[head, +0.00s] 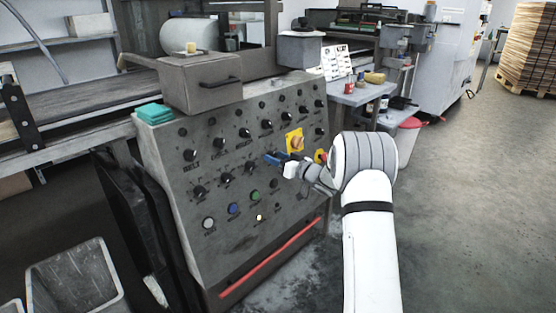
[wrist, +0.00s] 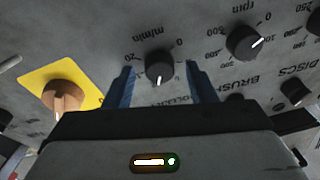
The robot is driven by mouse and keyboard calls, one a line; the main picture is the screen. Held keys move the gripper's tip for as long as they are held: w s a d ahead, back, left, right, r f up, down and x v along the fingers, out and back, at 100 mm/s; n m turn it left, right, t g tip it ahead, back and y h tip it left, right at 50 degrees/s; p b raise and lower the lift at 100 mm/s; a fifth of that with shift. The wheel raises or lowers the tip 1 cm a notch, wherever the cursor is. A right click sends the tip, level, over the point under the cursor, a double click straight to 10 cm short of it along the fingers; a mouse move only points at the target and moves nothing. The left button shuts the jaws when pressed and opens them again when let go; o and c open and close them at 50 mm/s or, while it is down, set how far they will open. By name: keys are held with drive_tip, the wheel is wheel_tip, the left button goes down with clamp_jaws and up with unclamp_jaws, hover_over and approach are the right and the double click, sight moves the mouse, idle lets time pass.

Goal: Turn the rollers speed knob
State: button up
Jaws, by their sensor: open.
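A black knob (wrist: 158,66) with a white pointer line sits between my fingertips in the wrist view, on a grey panel. An upside-down dial around it is marked m/min, with 0 and 20 readable. The label under it is partly hidden by my gripper, so I cannot read it fully. My gripper (wrist: 162,82) is open, with one blue finger on each side of the knob; I cannot tell whether they touch it. In the head view my gripper (head: 275,160) is at the sloping control panel (head: 178,217), and its fingers and wrist cover part of the knob rows.
A knob marked rpm (wrist: 245,42) sits close to the right finger in the wrist view. A brown rotary switch on a yellow plate (wrist: 38,75) is on the left. In the head view, a grey box (head: 200,88) and teal cloth (head: 155,113) lie above the panel.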

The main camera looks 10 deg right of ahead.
drive_tip(key=shift+c, duration=0.3)
drive_tip(key=c, duration=0.9)
drive_tip(key=shift+n, duration=0.3)
